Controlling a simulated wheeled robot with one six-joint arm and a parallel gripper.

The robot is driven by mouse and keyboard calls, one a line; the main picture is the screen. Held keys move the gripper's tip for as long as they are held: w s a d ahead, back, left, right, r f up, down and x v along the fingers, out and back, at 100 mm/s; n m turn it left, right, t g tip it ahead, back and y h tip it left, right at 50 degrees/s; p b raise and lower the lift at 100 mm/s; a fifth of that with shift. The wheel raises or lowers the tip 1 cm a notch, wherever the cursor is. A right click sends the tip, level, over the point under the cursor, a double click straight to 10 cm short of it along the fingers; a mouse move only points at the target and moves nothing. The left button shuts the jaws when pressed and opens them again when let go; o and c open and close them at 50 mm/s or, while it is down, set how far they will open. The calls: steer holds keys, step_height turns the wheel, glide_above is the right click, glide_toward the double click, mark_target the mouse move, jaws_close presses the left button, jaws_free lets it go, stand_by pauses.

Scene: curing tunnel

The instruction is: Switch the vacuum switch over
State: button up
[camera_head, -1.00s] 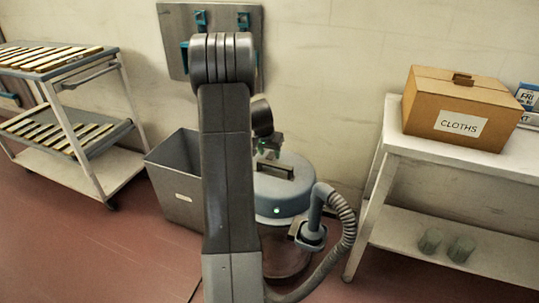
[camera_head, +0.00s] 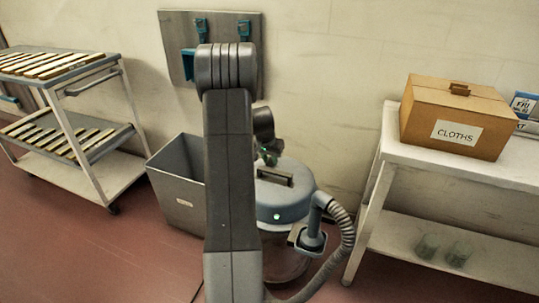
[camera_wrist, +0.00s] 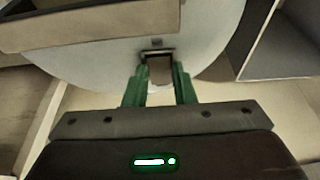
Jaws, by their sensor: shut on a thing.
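The vacuum (camera_head: 295,200) is a round blue-grey canister with a domed lid, a dark handle (camera_head: 275,176) and a small pale light on its front. In the wrist view its pale round top (camera_wrist: 215,50) fills the upper middle. The small dark-framed switch (camera_wrist: 158,54) sits on it, between the tips of my green fingers. My gripper (camera_wrist: 159,76) is shut on this switch. In the head view my gripper (camera_head: 268,158) is at the back of the lid, partly hidden by my arm. The switch's position cannot be told.
A ribbed hose (camera_head: 346,235) curls at the vacuum's right. A grey bin (camera_head: 178,190) stands at its left. A white bench (camera_head: 385,155) with a cloths box (camera_head: 455,115) is at right, a slatted rack cart (camera_head: 95,165) at left. A wall panel (camera_head: 180,75) hangs behind.

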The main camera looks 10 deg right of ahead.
steer(key=shift+w+d+r+g+y+p, duration=0.2)
steer(key=shift+r+g+y+p, duration=0.3)
steer(key=shift+p, duration=1.6)
steer(key=shift+f+g+p, duration=0.2)
steer(key=shift+g+p, duration=0.2)
steer(key=shift+p, duration=0.15)
steer(key=shift+f, duration=0.15)
steer(key=o, duration=1)
steer(key=r, duration=0.4)
steer(key=s+r+p, duration=0.1)
steer(key=r, duration=0.4)
steer(key=a+r+p, duration=0.1)
steer(key=r, duration=0.3)
steer(key=shift+s+r, duration=0.2)
steer(key=shift+r, duration=0.15)
steer(key=shift+f, duration=0.1)
